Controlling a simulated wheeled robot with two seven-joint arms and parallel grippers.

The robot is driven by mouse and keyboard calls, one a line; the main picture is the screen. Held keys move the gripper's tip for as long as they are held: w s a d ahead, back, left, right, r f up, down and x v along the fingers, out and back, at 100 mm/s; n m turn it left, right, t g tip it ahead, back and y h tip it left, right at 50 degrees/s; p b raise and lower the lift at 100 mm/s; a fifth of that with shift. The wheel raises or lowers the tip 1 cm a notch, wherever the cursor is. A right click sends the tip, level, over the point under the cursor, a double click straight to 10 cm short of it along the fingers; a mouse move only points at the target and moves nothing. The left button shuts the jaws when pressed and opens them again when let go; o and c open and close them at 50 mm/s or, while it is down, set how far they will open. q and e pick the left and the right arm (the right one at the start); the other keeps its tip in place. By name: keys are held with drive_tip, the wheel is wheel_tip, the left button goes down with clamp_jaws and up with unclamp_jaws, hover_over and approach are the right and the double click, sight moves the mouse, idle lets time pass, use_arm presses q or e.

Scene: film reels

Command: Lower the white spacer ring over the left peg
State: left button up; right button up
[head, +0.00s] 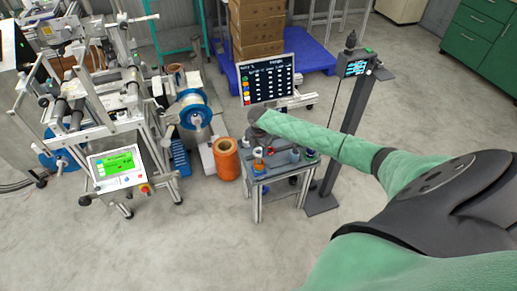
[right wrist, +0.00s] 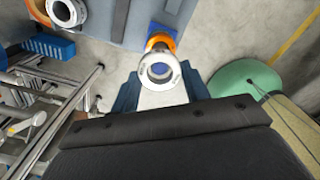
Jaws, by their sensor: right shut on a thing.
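My right gripper (right wrist: 160,84) is shut on the white spacer ring (right wrist: 146,78), which shows between its blue fingers in the right wrist view. An orange part (right wrist: 160,40) shows just beyond the ring, partly covered by it. In the head view my right gripper (head: 256,138) is small and partly hidden by its own dark wrist, over the left part of the small work table (head: 275,176). The ring cannot be made out clearly there. I cannot tell the left peg apart, nor whether the ring is around it or above it. My left gripper is out of view.
Small blue, red and orange pieces (head: 294,155) stand on the work table. An orange spool (head: 226,158) stands on the floor beside it. A screen (head: 268,82) and a dark post (head: 345,130) stand behind and right. A reel machine (head: 110,115) fills the left.

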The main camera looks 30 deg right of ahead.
sight(259, 153)
drive_tip(key=shift+f, duration=0.2)
idle(0.4)
drive_tip(key=shift+f, duration=0.45)
idle(0.4)
drive_tip(key=shift+f+b, duration=0.6)
drive_tip(key=shift+f, duration=0.95)
idle(0.4)
drive_tip(key=o, duration=1.1)
drive_tip(key=shift+c, duration=0.2)
